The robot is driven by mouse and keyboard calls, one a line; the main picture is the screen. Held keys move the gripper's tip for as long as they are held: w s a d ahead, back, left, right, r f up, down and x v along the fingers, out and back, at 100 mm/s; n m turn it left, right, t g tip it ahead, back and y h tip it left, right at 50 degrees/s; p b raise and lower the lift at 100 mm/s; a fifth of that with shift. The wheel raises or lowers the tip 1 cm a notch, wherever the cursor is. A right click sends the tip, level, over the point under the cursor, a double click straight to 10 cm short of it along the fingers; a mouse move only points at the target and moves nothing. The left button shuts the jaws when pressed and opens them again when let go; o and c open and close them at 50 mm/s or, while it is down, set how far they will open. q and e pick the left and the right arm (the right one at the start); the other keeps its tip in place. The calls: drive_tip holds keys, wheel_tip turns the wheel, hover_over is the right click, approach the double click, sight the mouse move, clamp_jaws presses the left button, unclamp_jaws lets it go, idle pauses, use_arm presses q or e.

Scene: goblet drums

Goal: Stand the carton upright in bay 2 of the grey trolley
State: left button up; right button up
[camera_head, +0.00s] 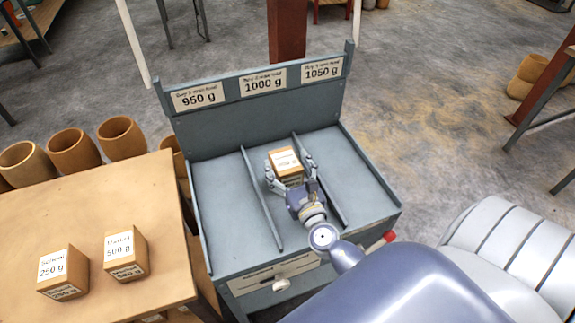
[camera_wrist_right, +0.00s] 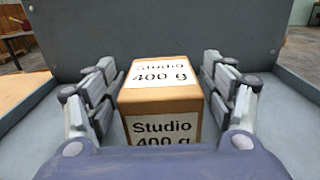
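The carton (camera_head: 285,162) is a small tan box with white labels. In the right wrist view the carton (camera_wrist_right: 160,96) reads "Studio 400 g" on its top and near faces. The carton is in or just above the middle bay of the grey trolley (camera_head: 222,195), under the 1000 g sign (camera_head: 263,84). Its underside is hidden, so I cannot tell whether it touches the floor of the bay. My left gripper is not in view.
Two thin dividers, the left one (camera_head: 261,200) and the right one (camera_head: 319,180), flank the middle bay. The outer bays are empty. A wooden table (camera_head: 90,212) at left holds a 250 g carton (camera_head: 63,272) and a 500 g carton (camera_head: 125,254). Several drum shells (camera_head: 72,150) stand behind it.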

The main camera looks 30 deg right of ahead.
drive_tip(key=shift+r, duration=0.1)
drive_tip(key=shift+s, duration=0.15)
drive_tip(key=b+v, duration=0.2)
drive_tip(key=v, duration=0.8)
drive_tip(key=shift+s+a+b, duration=0.2)
drive_tip(key=shift+s+b, duration=0.15)
drive_tip(key=shift+s+a, duration=0.1)
drive_tip(key=shift+s, duration=0.35)
